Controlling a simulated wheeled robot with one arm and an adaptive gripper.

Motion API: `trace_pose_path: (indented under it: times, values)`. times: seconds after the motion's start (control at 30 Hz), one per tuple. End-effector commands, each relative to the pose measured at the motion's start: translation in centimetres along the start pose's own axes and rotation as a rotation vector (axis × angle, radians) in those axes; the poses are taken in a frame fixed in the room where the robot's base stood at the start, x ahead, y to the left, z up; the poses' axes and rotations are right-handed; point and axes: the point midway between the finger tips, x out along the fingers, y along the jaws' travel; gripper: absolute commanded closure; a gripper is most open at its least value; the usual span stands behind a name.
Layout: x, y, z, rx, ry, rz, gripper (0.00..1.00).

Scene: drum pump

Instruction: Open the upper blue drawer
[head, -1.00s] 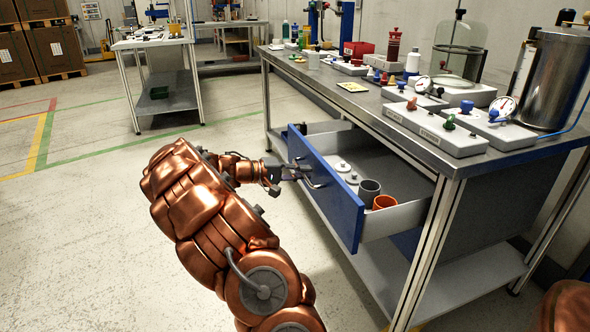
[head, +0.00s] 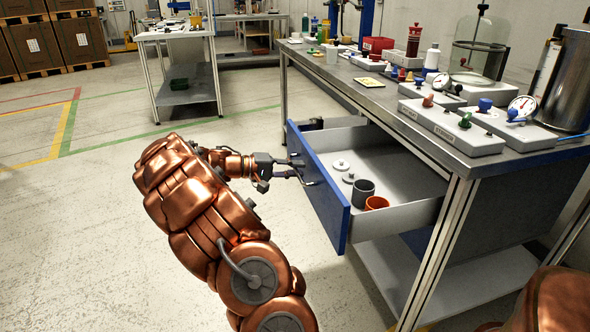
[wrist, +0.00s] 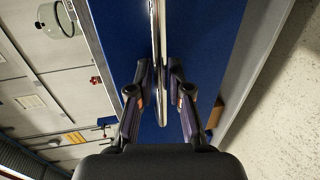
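The upper blue drawer (head: 321,196) is pulled well out from under the workbench. Its inside shows white discs (head: 341,165), a dark grey cup (head: 363,193) and an orange cup (head: 377,203). My gripper (head: 303,174) is at the bar handle (head: 309,180) on the drawer front. The blue drawer front (wrist: 205,40) lies just beyond the fingertips. Exact finger contact is hard to see.
The workbench top (head: 372,92) carries gauges, valves and a glass jar. A lower shelf (head: 440,275) lies under the drawer. Another table (head: 172,33) stands at the back left. Open floor (head: 80,220) lies to the left of my arm.

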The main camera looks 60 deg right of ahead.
Motion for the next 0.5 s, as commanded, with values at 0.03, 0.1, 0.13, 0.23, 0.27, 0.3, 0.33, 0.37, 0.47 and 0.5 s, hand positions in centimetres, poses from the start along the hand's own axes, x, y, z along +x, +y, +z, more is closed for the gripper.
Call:
trace_pose_path:
  times: [0.03,0.1,0.13,0.23,0.27,0.3,0.33,0.37,0.47,0.5]
  values:
    - [0.01,-0.02,0.02,0.0,-0.001,0.0,0.74]
    - [0.02,-0.03,0.03,0.0,-0.001,0.0,0.66]
    - [0.03,-0.03,0.03,0.0,-0.001,-0.001,0.63]
    - [0.04,-0.04,0.04,0.0,-0.002,-0.001,0.63]
    - [0.04,-0.05,0.04,-0.001,-0.002,-0.001,0.63]
    - [0.04,-0.05,0.05,-0.001,-0.002,-0.001,0.63]
    - [0.04,-0.05,0.05,-0.001,-0.002,-0.001,0.63]
    - [0.05,-0.05,0.05,-0.001,-0.002,-0.001,0.63]
    - [-0.09,-0.06,0.04,0.0,-0.002,-0.001,0.63]
    - [-0.26,-0.06,0.04,-0.001,-0.002,-0.001,0.63]
